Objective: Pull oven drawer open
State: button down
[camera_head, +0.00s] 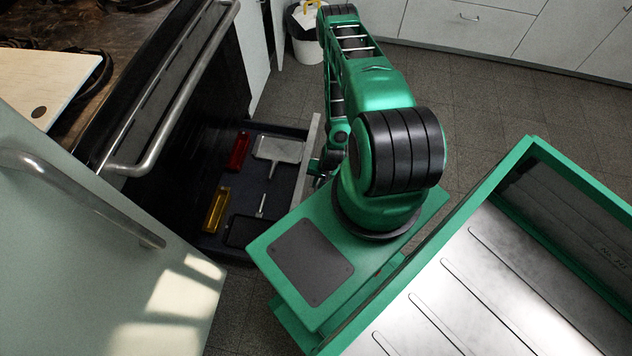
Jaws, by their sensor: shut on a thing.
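The oven drawer (307,158) stands pulled out below the stove, with its dark interior open to view and its pale front panel facing right. My gripper (317,167) is at the outer side of that front panel, shut on the drawer front or its handle. The handle and fingertips are mostly hidden by my green arm, so the exact grip point does not show.
The drawer holds a red item (239,151), a yellow item (217,210) and a grey flat utensil (278,149). The oven door handle (172,115) is above. A white bin (304,38) stands behind. Cabinets line the back; tiled floor (478,105) is clear to the right.

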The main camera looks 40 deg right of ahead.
jog(key=shift+s+d, duration=0.25)
jog(key=shift+s, duration=0.1)
jog(key=c, duration=1.8)
grip_release()
jog(key=shift+o, duration=0.2)
jog(key=shift+w, duration=0.1)
notch_tip(320, 180, up, 11)
jog(key=s+d, duration=0.1)
jog(key=shift+s+f, duration=0.2)
jog(key=shift+s, duration=0.1)
jog(key=shift+d, duration=0.15)
